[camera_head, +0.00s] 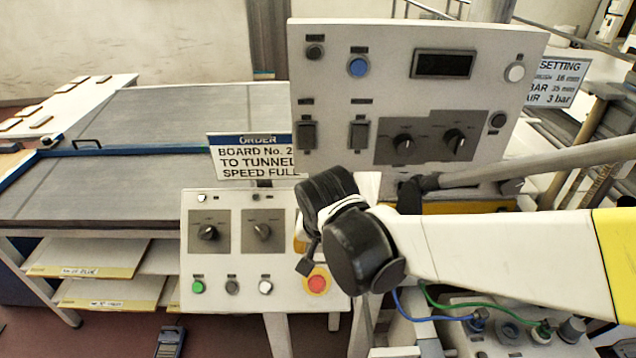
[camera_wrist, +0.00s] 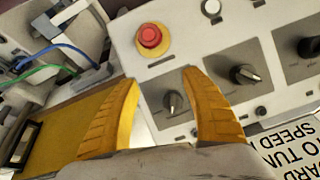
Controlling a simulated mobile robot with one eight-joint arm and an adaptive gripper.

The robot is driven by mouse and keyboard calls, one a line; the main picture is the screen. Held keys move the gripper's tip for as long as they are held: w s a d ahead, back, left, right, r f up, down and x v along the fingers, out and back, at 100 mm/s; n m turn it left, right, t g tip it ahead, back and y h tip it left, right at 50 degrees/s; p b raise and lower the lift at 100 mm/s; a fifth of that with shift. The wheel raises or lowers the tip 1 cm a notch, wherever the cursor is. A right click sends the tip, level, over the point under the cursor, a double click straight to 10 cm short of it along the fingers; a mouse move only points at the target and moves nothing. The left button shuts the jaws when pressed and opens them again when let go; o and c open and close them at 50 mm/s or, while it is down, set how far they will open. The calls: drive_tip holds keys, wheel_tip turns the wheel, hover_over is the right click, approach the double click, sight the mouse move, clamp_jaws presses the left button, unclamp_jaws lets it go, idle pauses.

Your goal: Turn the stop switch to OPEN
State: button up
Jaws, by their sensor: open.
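In the wrist view my gripper (camera_wrist: 160,77) is open, its two yellow fingers spread in front of the lower control panel. A dark rotary switch (camera_wrist: 173,103) with a grey pointer shows between the fingers; I cannot tell whether they touch it. Two more rotary switches, a middle one (camera_wrist: 243,75) and a far one (camera_wrist: 308,47), lie to its right. In the head view the left switch (camera_head: 208,232) and middle switch (camera_head: 262,231) of the lower panel (camera_head: 220,270) show. My arm hides the third. The switch labels are too small to read, including any OPEN mark.
A red mushroom button (camera_wrist: 151,37) on a yellow base sits close to the fingers; it also shows in the head view (camera_head: 317,283). An upper panel (camera_head: 350,35) stands above and behind. A sign (camera_head: 250,160) stands just above the lower panel.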

drive_tip(key=w+b, duration=0.1)
drive_tip(key=w, duration=0.5)
drive_tip(key=shift+w, duration=0.2)
drive_tip(key=shift+w+f, duration=0.15)
drive_tip(key=shift+f, duration=0.4)
clamp_jaws()
